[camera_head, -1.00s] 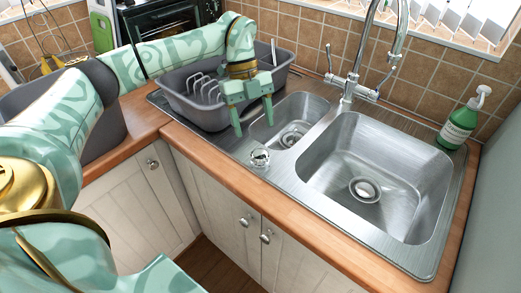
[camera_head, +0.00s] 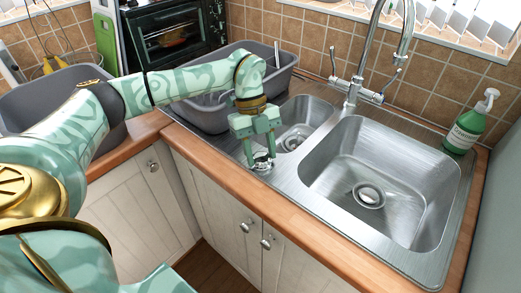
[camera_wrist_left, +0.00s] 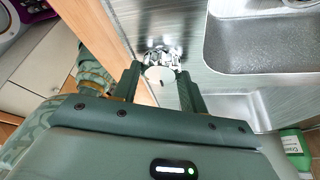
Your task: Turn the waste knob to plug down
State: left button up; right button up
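The waste knob (camera_head: 262,164) is a small round chrome knob on the steel sink deck, beside the small basin (camera_head: 304,117) and near the wooden front edge. My left gripper (camera_head: 260,157) is over it, pointing down, and hides part of it. In the left wrist view the knob (camera_wrist_left: 160,56) shows at the fingertips, with a pale round top. The left gripper's fingers (camera_wrist_left: 160,72) are apart on either side of it, and I see no clear contact. The plug (camera_head: 369,195) sits in the large basin's drain. My right gripper is not in view.
The tall chrome tap (camera_head: 356,85) stands behind the basins. A green soap bottle (camera_head: 466,131) is at the back right corner. A grey dish tub (camera_head: 210,113) lies close behind my left wrist. The wooden worktop edge (camera_head: 225,175) runs along the front.

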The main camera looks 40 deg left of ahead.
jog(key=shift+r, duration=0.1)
